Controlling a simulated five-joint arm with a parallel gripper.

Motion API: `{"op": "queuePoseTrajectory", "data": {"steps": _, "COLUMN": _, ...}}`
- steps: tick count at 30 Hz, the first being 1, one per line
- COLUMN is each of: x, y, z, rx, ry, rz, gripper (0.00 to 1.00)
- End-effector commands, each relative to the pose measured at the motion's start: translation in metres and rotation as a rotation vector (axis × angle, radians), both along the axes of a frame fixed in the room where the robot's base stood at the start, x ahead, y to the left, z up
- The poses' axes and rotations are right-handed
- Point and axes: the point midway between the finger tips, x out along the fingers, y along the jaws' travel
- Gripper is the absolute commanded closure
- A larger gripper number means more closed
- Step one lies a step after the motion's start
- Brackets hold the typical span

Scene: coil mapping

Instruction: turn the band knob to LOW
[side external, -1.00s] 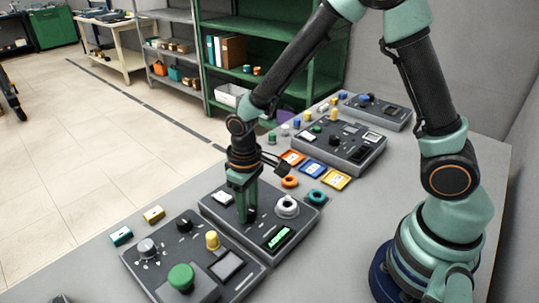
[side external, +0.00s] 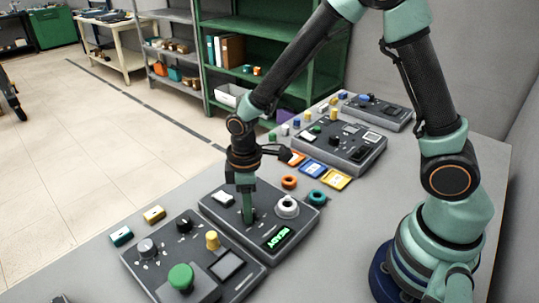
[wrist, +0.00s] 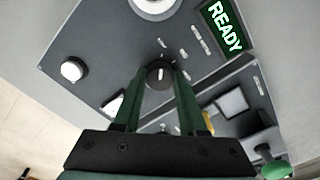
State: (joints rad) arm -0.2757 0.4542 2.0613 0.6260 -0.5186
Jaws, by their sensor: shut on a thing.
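The band knob (wrist: 160,75) is a small dark round knob with a white pointer line, on a dark grey panel (wrist: 95,45). In the wrist view its pointer line runs roughly up and down the picture. Small white marks lie around it, too small to read. My gripper (wrist: 158,80) has its two green fingers shut on the knob, one on each side. In the side view my gripper (side external: 248,217) points straight down onto the middle panel and its fingers hide the knob.
The same panel carries a lit green READY display (side external: 278,238), a white-ringed dial (side external: 287,206) and a white switch (side external: 223,198). A nearer panel has a green button (side external: 181,277) and a yellow knob (side external: 212,240). Orange (side external: 289,182) and teal (side external: 317,197) rings lie close by.

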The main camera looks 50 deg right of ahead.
Motion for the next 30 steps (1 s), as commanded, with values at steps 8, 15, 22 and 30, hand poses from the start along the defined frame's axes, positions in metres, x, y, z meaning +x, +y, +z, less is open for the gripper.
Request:
{"op": "queuePoseTrajectory", "data": {"steps": 8, "x": 0.000, "y": 0.000, "z": 0.001, "rx": -0.001, "ry": 0.001, "rz": 0.008, "gripper": 1.00}}
{"op": "queuePoseTrajectory", "data": {"steps": 15, "x": 0.000, "y": 0.000, "z": 0.001, "rx": 0.000, "ry": 0.001, "rz": 0.007, "gripper": 0.29}}
{"op": "queuePoseTrajectory", "data": {"steps": 22, "x": 0.000, "y": 0.000, "z": 0.001, "rx": 0.000, "ry": 0.000, "rz": 0.006, "gripper": 0.29}}
{"op": "queuePoseTrajectory", "data": {"steps": 30, "x": 0.001, "y": 0.000, "z": 0.017, "rx": 0.001, "ry": -0.004, "rz": 0.006, "gripper": 0.29}}
